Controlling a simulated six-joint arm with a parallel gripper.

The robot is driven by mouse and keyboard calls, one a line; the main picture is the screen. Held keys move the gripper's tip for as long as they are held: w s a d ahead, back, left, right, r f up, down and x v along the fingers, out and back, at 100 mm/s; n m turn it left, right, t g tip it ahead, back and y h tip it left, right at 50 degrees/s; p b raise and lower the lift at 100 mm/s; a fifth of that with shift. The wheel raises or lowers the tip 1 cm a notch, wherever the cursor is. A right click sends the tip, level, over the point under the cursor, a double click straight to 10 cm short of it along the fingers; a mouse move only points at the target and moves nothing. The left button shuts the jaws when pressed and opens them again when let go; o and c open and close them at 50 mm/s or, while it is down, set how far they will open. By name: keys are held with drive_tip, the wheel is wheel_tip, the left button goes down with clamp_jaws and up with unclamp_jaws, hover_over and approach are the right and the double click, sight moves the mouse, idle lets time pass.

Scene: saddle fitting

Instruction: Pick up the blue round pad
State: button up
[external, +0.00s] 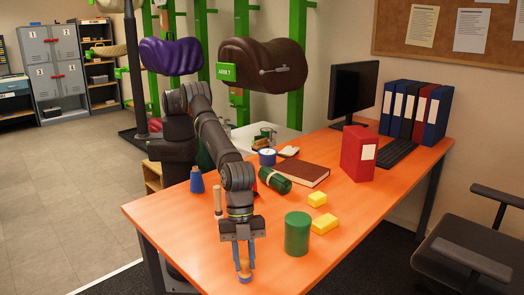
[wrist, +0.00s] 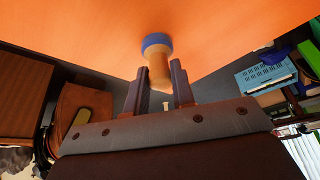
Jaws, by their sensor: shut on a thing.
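The blue round pad (wrist: 157,41) with a pale wooden handle (wrist: 159,70) is between my fingers in the wrist view. My gripper (wrist: 158,80) is shut on the handle, with the blue end pointing away from it. In the external view my gripper (external: 244,268) points down at the table's near edge, and the wooden handle (external: 245,266) shows between its fingers. Whether the pad touches the table or hangs just above it I cannot tell.
A green cylinder (external: 297,233) stands close on the right, with yellow blocks (external: 323,223) beyond it. A green roll (external: 275,180), a brown book (external: 301,173) and a red binder (external: 358,153) lie or stand farther back. A blue cone-shaped item (external: 197,181) stands left of my arm.

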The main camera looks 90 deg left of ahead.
sight(245, 259)
drive_tip(key=shift+r, duration=0.15)
drive_tip(key=shift+r, duration=0.65)
wheel_tip(245, 259, up, 3)
drive_tip(key=shift+f, duration=0.1)
drive_tip(key=s+a+r, duration=0.1)
drive_tip(key=s+r, duration=0.5)
drive_tip(key=s, duration=0.5)
drive_tip(key=shift+s+r, duration=0.3)
drive_tip(key=shift+w+a, duration=0.1)
